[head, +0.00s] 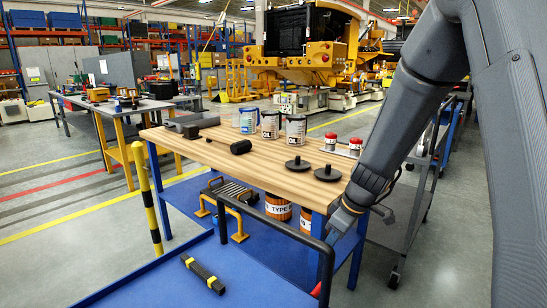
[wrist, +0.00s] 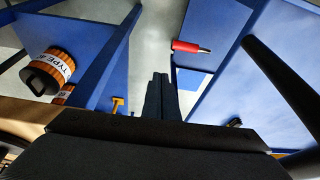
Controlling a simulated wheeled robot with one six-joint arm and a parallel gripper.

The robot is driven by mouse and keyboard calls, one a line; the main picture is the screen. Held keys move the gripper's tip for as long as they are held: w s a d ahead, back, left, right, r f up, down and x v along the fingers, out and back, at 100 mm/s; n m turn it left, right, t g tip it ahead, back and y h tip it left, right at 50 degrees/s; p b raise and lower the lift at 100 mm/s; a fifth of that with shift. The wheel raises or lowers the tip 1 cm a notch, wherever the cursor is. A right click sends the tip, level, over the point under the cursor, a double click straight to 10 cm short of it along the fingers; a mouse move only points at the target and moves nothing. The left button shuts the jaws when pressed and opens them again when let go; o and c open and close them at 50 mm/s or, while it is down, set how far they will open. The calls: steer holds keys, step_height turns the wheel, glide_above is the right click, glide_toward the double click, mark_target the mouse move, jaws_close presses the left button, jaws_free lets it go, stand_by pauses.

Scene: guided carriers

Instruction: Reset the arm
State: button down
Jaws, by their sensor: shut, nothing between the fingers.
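My arm (head: 405,110) comes down from the upper right of the head view, in front of the right end of the wooden workbench. My gripper (head: 335,232) hangs low, by the bench's front right corner and close to the black handle bar (head: 328,262) of a blue cart. In the wrist view my gripper's dark fingers (wrist: 160,80) are together and empty. They point over the gap between blue surfaces. I cannot tell from these views how far the fingers are from the handle bar.
The workbench top (head: 190,147) bears several cans, two black discs (head: 328,173) and a dark cylinder (head: 240,147). Orange drums labelled TYPE (head: 278,208) stand on its lower shelf; one shows in the wrist view (wrist: 50,72). A black-yellow bar (head: 203,275) lies on the blue cart (head: 150,290). A red-handled tool (wrist: 190,47) lies right of my fingers.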

steer(key=s+d+r+m+g+h+p, duration=0.1)
steer(key=s+m, duration=0.4)
steer(key=s, duration=0.6)
steer(key=s+d+r+m+g+h, duration=0.1)
steer(key=s+d+r+m+h, duration=0.1)
steer(key=s, duration=1)
step_height(320, 180, up, 2)
steer(key=d+m, duration=0.1)
steer(key=m, duration=0.2)
steer(key=shift+r+p, duration=0.2)
steer(key=shift+p, duration=0.15)
